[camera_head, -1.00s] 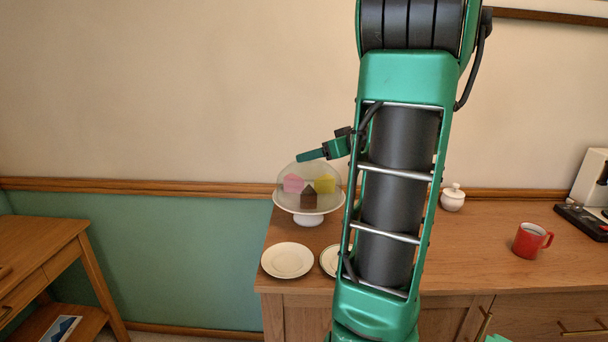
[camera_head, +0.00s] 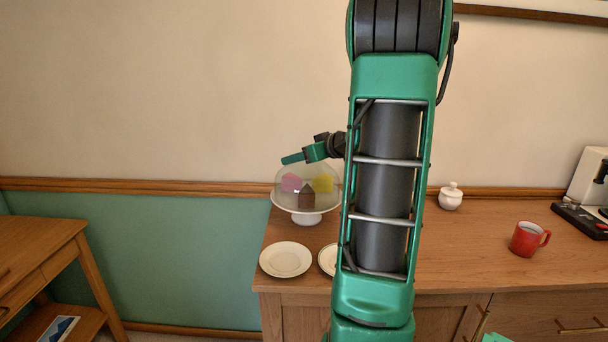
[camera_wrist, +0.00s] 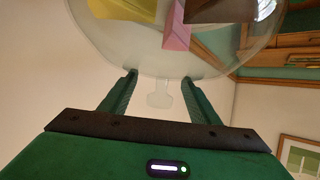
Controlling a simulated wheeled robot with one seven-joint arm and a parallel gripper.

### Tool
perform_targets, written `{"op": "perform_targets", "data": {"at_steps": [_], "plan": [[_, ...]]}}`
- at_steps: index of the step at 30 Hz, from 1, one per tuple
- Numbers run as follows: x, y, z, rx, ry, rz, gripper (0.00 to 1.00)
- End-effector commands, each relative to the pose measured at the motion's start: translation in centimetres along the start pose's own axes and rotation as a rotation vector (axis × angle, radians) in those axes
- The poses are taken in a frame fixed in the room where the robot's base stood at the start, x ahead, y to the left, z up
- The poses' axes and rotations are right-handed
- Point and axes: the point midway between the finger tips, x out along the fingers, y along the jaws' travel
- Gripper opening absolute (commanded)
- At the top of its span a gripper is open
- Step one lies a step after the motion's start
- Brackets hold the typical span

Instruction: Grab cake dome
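The clear cake dome (camera_head: 291,171) covers pink, yellow and brown cakes on a white cake stand (camera_head: 306,217), at the far left of the wooden cabinet. My gripper (camera_head: 296,157) is just above the dome's top in the head view. In the wrist view the dome (camera_wrist: 110,50) fills the upper middle, upside down, with its pale knob (camera_wrist: 158,97) pointing down. My gripper (camera_wrist: 159,77) is open, a finger on each side of the knob, with a gap on both sides. Whether the fingers reach the knob's depth is hard to tell.
Two white plates lie in front of the stand; one (camera_head: 286,259) is clear to see, the other is partly behind my arm. A white sugar pot (camera_head: 451,196), a red mug (camera_head: 529,239) and a white machine (camera_head: 590,180) stand to the right. The wall is close behind.

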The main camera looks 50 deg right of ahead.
Motion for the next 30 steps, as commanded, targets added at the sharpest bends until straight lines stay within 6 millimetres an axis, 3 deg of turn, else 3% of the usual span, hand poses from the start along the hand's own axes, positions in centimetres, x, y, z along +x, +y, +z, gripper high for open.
{"op": "perform_targets", "data": {"at_steps": [1, 6, 7, 20, 26, 30], "plan": [[0.0, 0.0, 0.0, 0.000, 0.000, 0.000, 0.43], [0.0, 0.0, 0.1, 0.001, -0.002, 0.000, 0.02], [0.0, 0.1, 0.2, 0.002, -0.003, 0.000, 0.00], [-0.3, 0.2, -0.1, 0.003, -0.008, 0.002, 0.00], [-1.8, 0.2, -3.3, -0.003, -0.002, 0.004, 0.00], [-3.1, -2.3, -4.7, -0.002, 0.001, 0.000, 0.00]]}}
